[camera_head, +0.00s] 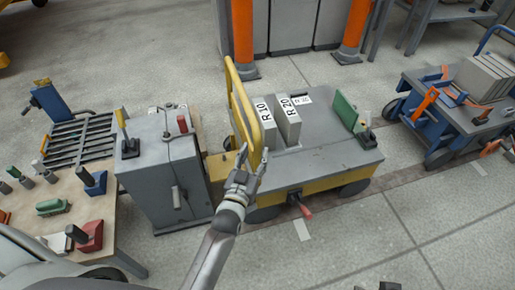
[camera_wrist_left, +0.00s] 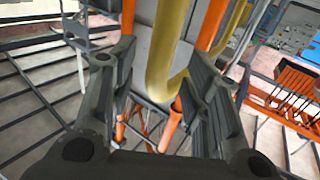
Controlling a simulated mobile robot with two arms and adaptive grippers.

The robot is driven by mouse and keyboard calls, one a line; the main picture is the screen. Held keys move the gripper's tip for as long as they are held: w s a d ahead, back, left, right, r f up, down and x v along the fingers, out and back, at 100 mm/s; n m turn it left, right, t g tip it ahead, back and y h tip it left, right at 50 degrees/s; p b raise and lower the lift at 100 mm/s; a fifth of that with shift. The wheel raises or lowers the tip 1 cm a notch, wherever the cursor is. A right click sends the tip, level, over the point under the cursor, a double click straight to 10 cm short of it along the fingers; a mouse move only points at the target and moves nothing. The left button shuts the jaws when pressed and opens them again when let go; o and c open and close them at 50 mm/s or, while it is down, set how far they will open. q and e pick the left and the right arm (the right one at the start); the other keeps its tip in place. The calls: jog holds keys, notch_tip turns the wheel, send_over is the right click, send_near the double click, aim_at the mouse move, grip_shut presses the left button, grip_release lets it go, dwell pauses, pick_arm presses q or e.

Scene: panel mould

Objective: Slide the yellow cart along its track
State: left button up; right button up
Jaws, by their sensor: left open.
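The yellow cart (camera_head: 322,184) stands on the floor in the middle of the head view, with a grey deck and a yellow push handle (camera_head: 240,104) at its left end. A dark track strip (camera_head: 402,186) runs along the floor to its right. My left gripper (camera_head: 254,156) is open near the lower part of the handle. In the left wrist view the yellow handle (camera_wrist_left: 160,70) shows between the two open fingers, with gaps beside it; I cannot tell how deep it sits. My right gripper is not in view.
Grey blocks (camera_head: 287,122) and a green plate (camera_head: 344,112) stand on the deck. A grey cabinet (camera_head: 150,185) is left of the cart, beside a workbench (camera_head: 120,215) with tools. A blue cart (camera_head: 450,125) stands right. Orange posts (camera_head: 243,40) rise behind.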

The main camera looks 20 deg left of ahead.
aim_at(257, 150)
pick_arm(q)
jog(key=shift+w+b, duration=0.3)
jog(key=shift+w, duration=1.7)
jog(key=shift+c, duration=0.4)
grip_shut()
